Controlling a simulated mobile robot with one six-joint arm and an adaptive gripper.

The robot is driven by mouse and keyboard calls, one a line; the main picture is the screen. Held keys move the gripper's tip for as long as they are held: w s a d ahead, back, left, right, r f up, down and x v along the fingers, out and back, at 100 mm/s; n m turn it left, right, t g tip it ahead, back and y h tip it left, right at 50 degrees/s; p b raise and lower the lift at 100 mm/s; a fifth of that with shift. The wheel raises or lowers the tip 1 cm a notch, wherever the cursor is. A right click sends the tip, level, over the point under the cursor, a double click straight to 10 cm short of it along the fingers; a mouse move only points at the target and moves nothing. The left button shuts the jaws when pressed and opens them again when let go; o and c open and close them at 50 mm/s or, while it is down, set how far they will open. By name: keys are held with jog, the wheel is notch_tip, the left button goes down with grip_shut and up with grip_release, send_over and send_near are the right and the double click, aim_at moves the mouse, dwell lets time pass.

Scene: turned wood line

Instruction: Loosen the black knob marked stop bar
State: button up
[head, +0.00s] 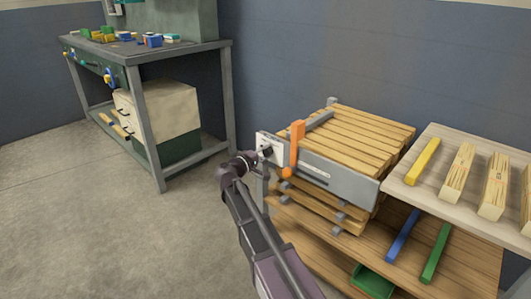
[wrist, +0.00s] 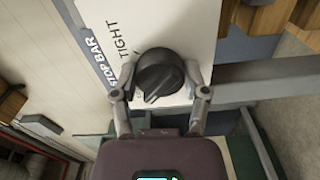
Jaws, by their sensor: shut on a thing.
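The black knob (wrist: 160,70) sits on a white plate (wrist: 188,28) printed with STOP BAR and TIGHT in the wrist view. My gripper (wrist: 160,82) has one finger on each side of the knob and is shut on it. The knob's raised grip ridge runs slantwise; which mark it points at I cannot tell. In the head view the white plate (head: 264,141) is at the left end of a grey metal bar, with my gripper (head: 260,154) against it, and the knob is mostly hidden.
An orange lever (head: 297,148) stands just right of the plate, by the grey bar (head: 345,185) fronting the slatted wood stack (head: 360,132). A shelf (head: 415,190) with wood pieces is at right. A workbench (head: 140,52) stands at back left; floor (head: 75,220) between is clear.

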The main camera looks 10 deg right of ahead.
jog(key=shift+w, duration=0.1)
jog(key=o, duration=1.1)
jog(key=shift+o, duration=0.2)
jog(key=shift+a, duration=0.1)
jog(key=v, duration=1.2)
